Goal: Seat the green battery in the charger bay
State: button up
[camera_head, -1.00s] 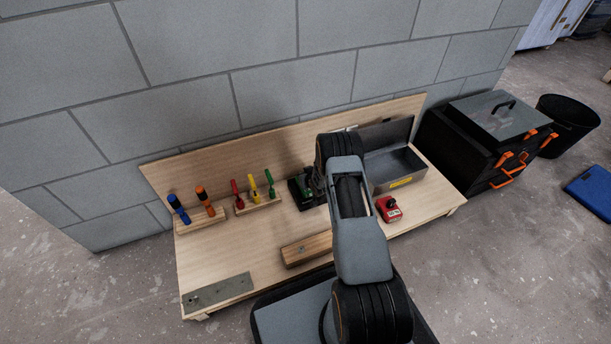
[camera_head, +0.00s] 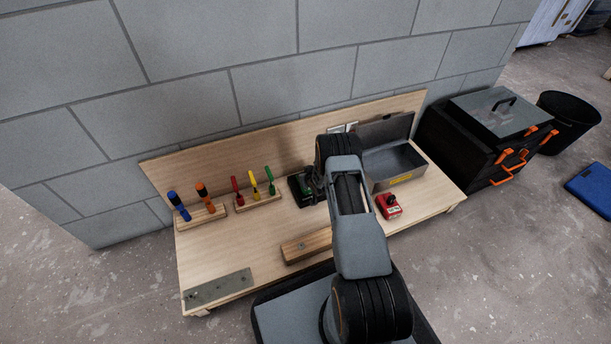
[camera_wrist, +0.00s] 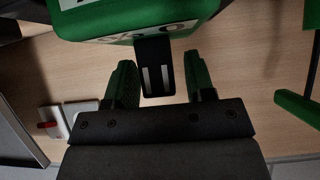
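The green battery (camera_wrist: 140,22), with white lettering, fills the top of the wrist view. A black slotted tab (camera_wrist: 155,75) hangs from its side between my fingers. My gripper (camera_wrist: 159,60) has two green-padded fingers spread apart, with a gap on the right of the tab and little on the left. In the head view a black charger (camera_head: 299,189) stands at the middle of the bench with green (camera_head: 308,192) showing at it. My arm covers part of it there, and my fingers are hidden. I cannot tell how deep the battery sits in the bay.
A red battery-like block (camera_head: 390,207) and an open grey metal box (camera_head: 397,170) are right of my arm. Racks with colored tools (camera_head: 256,199) stand on the left. A wooden block (camera_head: 305,247) and a metal plate (camera_head: 217,290) lie near the front. Bare bench is left of centre.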

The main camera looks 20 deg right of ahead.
jog(key=shift+o, duration=0.6)
jog(key=shift+f, duration=0.1)
jog(key=shift+s, duration=0.15)
jog(key=shift+s+r+p, duration=0.2)
jog(key=shift+r+p, duration=0.1)
jog(key=shift+r, duration=0.05)
jog(key=p+v, duration=0.6)
jog(key=v, duration=0.7)
